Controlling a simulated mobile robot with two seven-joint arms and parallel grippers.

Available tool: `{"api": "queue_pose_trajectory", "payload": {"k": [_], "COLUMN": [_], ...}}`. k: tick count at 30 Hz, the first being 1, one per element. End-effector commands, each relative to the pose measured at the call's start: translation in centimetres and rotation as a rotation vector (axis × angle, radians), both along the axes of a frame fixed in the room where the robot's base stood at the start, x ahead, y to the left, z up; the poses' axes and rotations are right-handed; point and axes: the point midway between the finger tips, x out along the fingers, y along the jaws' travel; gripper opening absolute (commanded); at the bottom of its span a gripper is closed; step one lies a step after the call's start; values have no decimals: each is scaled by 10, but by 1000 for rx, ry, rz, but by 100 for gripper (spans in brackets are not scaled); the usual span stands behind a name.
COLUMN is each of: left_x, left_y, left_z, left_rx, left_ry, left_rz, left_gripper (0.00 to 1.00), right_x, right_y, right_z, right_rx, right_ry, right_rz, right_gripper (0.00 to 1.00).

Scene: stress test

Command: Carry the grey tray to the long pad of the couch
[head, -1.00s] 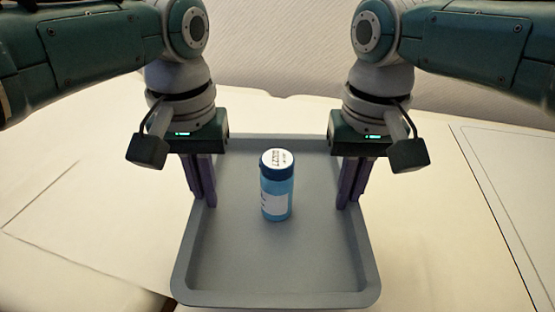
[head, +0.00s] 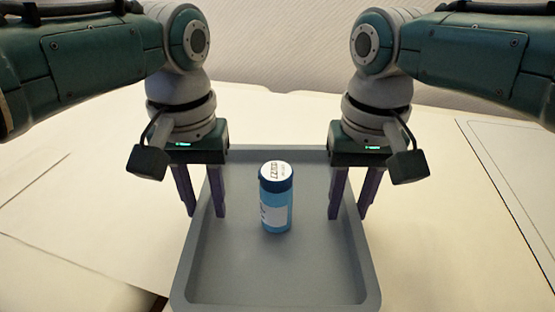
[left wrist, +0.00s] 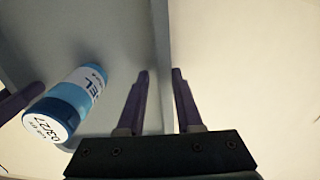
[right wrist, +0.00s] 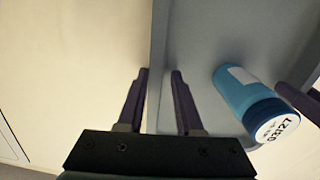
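The grey tray (head: 277,290) lies level in the middle of the head view on a cream padded surface (head: 110,215). A blue bottle (head: 276,205) with a white label stands upright in it. My left gripper (head: 201,213) is at the tray's left rim, its fingers apart on either side of it. The rim (left wrist: 160,50) runs between the fingers in the left wrist view. My right gripper (head: 349,215) straddles the right rim in the same way, and the rim (right wrist: 159,50) shows between its fingers in the right wrist view. Neither gripper is closed on the tray.
A flat outlined panel (head: 515,180) lies to the right of the tray. Thin seam lines cross the surface at the left. A dark gap shows at the front left, beside the tray's near corner. A pale textured wall (head: 280,50) stands behind. The surface beside the tray is clear.

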Motion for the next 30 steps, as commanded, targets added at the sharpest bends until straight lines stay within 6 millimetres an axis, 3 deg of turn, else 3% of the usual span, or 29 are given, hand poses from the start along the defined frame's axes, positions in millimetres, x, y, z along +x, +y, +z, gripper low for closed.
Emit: {"api": "queue_pose_trajectory", "payload": {"k": [6,11,21,30], "left_x": [0,1,1,0], "left_y": [0,-1,-2,-2], "left_z": [3,19,92,120], "left_rx": [-1,-2,-1,0], "left_ry": [0,-3,-5,0], "left_rz": [-1,-1,-1,0], "left_gripper": [35,35,35,35], "right_x": [0,0,0,0], "right_y": [0,0,0,0], "right_z": [0,0,0,2], "right_rx": [0,0,0,1], "right_ry": [0,0,0,-1], "right_rz": [0,0,0,1], "right_gripper": [35,35,35,35]}}
